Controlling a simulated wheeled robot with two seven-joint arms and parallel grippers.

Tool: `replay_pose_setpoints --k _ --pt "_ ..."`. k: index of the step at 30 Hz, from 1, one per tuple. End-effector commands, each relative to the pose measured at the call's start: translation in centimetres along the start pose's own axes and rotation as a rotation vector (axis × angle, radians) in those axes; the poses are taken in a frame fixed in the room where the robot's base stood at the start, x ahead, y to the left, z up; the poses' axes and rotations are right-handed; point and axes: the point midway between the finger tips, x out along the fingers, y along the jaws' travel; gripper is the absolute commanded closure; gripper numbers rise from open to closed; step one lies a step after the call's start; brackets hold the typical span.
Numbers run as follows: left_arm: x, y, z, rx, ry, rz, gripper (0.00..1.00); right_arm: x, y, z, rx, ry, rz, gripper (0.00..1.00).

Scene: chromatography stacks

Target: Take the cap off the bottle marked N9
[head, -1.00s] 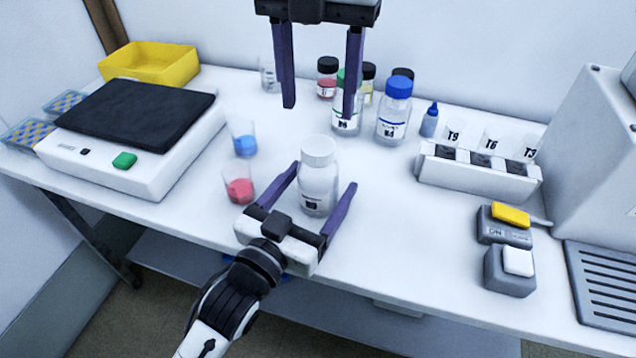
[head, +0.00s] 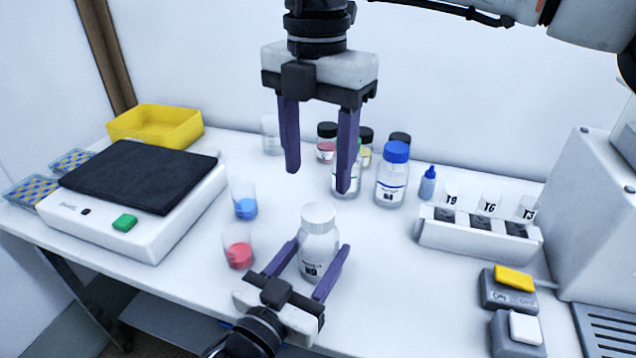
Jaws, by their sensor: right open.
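The bottle marked N9 (head: 316,248) is white and stands upright on the table, its label facing me. Its white cap (head: 318,214) is on top. My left gripper (head: 321,246) comes in low from the front, with one finger on each side of the bottle's body; it looks shut on the bottle. My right gripper (head: 318,182) hangs fingers-down above the cap, open and empty, with a small gap seeming to remain between its tips and the cap.
Beakers with blue (head: 244,204) and red (head: 238,250) liquid stand left of the bottle. A blue-capped bottle (head: 393,180) and several others stand behind. A vial rack (head: 470,240) is to the right, a balance (head: 135,215) to the left.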

Motion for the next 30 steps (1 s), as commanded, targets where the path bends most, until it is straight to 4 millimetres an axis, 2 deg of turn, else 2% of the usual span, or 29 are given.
replay_pose_setpoints --k 9,15,20,30 --pt "0.0 0.0 0.0 0.001 0.000 0.000 1.00 0.0 0.0 0.0 0.606 0.003 0.000 0.45" --pt "0.0 0.0 0.0 0.001 0.000 0.000 1.00 0.0 -0.1 0.1 0.841 0.000 0.001 0.45" --pt "0.0 0.0 0.0 0.001 0.000 0.000 1.00 0.5 -0.1 0.1 0.904 0.001 0.001 0.45" --pt "0.0 0.0 0.0 0.001 0.000 0.000 1.00 5.4 -0.1 0.1 0.906 0.000 0.000 0.45"
